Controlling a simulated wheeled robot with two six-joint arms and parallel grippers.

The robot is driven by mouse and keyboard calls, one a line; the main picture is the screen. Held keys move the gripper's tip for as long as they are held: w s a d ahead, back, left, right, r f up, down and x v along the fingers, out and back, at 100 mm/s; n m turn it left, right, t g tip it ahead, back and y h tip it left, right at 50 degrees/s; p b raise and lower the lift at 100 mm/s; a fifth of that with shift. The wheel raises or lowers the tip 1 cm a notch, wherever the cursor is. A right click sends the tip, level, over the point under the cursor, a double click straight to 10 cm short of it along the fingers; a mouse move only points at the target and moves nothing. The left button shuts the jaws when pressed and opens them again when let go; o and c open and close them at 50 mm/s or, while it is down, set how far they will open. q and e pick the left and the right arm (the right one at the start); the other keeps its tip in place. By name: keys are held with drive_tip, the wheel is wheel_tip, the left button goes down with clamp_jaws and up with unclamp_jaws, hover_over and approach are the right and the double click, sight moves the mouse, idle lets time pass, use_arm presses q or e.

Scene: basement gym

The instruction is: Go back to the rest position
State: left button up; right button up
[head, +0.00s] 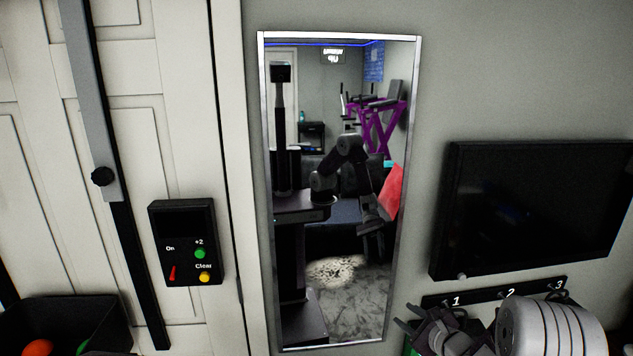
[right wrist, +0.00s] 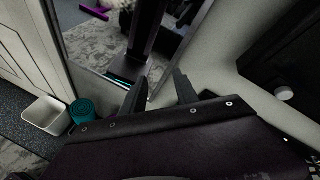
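My right gripper (head: 408,318) is low at the right in the head view, in front of the wall below the black screen. Its two fingers also show in the right wrist view (right wrist: 158,94), spread apart with nothing between them. My left gripper is not in view. The tall mirror (head: 265,200) reflects my own column and an arm.
A control box (head: 186,220) with a red switch and green and yellow buttons is left of the mirror. A black bin (head: 95,320) holds balls. A screen (head: 535,210) hangs above numbered hooks (head: 495,292). A white bin (right wrist: 45,113) and teal roll (right wrist: 83,111) stand by the wall.

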drive_tip(key=s+a+n+g+y, duration=0.4)
drive_tip(key=s+a+n+g, duration=0.3)
drive_tip(key=s+a+n, duration=0.85)
drive_tip(key=s+d+f+n+g+h, duration=0.1)
drive_tip(key=s+f+n+g+h, duration=0.15)
drive_tip(key=s, duration=0.35)
drive_tip(key=s+d+f+n+g+h, duration=0.1)
drive_tip(key=s+n+g+h, duration=0.1)
drive_tip(key=s+n, duration=0.3)
drive_tip(key=s+d+f+n+h, duration=0.2)
drive_tip(key=d+h, duration=0.1)
drive_tip(key=d, duration=0.4)
drive_tip(key=shift+d, duration=0.15)
